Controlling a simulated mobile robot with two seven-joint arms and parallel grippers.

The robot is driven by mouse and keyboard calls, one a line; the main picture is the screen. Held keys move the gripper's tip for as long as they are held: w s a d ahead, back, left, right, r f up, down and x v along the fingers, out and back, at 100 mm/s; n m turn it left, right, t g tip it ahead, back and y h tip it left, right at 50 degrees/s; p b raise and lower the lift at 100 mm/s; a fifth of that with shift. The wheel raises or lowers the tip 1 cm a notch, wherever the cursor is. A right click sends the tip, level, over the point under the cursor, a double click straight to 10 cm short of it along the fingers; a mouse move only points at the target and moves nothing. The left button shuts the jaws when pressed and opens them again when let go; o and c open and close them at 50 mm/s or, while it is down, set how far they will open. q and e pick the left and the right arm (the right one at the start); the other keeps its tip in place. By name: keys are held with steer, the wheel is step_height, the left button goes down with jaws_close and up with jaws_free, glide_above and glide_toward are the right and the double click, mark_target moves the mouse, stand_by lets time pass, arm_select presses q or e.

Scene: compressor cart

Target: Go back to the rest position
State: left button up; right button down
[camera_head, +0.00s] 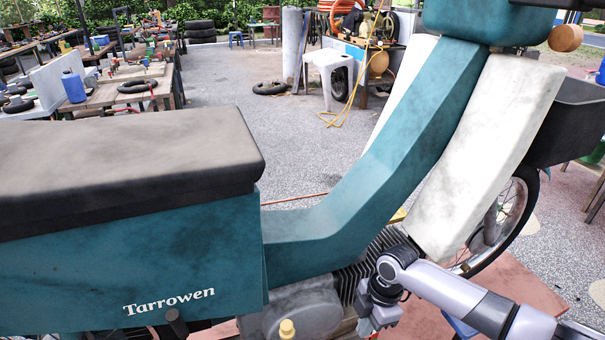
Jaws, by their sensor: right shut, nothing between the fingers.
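My right arm comes in from the lower right, and my right gripper (370,326) points down beside the engine of a teal motorbike (375,190). The gripper is small and partly dark here; it is shut with nothing seen in it. I cannot tell whether it touches the engine (300,305). A yellow cap (287,328) on the engine stands left of the gripper, apart from it. My left gripper is not in view.
The motorbike fills the foreground, with a black seat (120,165), white leg shield (490,150) and front wheel (500,220). Behind it lie grey open ground (240,80), a white stool (330,75), a compressor cart (375,40) with a yellow hose, and cluttered workbenches (135,75) at left.

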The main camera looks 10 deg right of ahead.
steer(key=s+a+f+m+t+y+p, duration=0.25)
steer(key=s+a+m+t, duration=0.25)
steer(key=s+a+m, duration=0.4)
steer(key=s+d+r+m+t+h+p, duration=0.2)
steer(key=s+d+r+m+t, duration=0.3)
steer(key=s+d+r+m, duration=0.1)
steer(key=shift+s+d+m+t+h, duration=0.35)
steer(key=shift+d+m+t, duration=0.1)
steer(key=shift+m, duration=0.65)
steer(key=shift+w, duration=0.1)
